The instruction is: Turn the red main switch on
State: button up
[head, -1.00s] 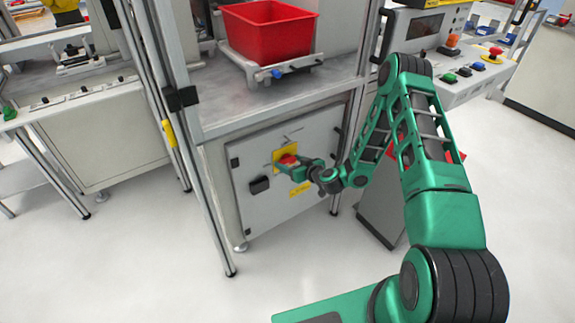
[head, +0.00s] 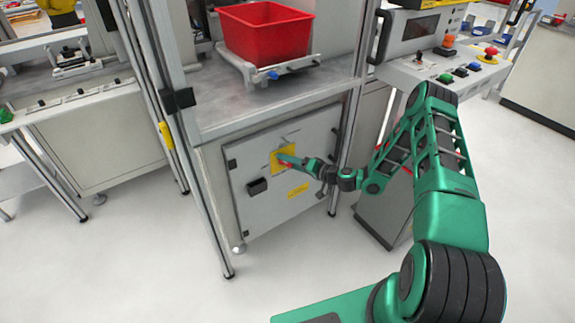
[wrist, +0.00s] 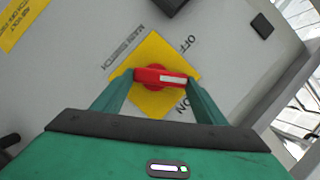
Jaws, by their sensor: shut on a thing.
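The red main switch (wrist: 160,77) is a rotary handle with a white stripe, on a yellow plate (wrist: 152,45) on the grey cabinet door. In the wrist view the handle lies crosswise, its striped end pointing right, between the printed words OFF and ON. My gripper (wrist: 160,79) is shut on the handle, one green finger at each end. In the head view my gripper (head: 288,162) reaches the yellow plate (head: 277,156) from the right and covers most of the red handle.
A black door latch (head: 257,186) and a yellow label (head: 298,190) are on the same door. A metal frame post (head: 190,170) stands left of it. A red bin (head: 266,32) sits on the shelf above. A control panel (head: 460,70) is at the right. The floor in front is clear.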

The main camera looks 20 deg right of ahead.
jog(key=shift+w+d+f+m+t+y, duration=0.15)
jog(key=shift+m+t+y, duration=0.2)
jog(key=shift+m, duration=0.65)
jog(key=shift+s+d+f+m+t+y, duration=0.15)
jog(key=shift+m+y, duration=0.3)
jog(key=shift+m, duration=0.55)
jog(key=shift+w+d+f+m+t+y, duration=0.15)
jog(key=shift+m+t+y, duration=0.2)
jog(key=shift+m, duration=0.65)
jog(key=o, duration=1.1)
jog(key=shift+c, duration=0.2)
jog(key=v, duration=1.1)
jog(key=shift+w, duration=0.1)
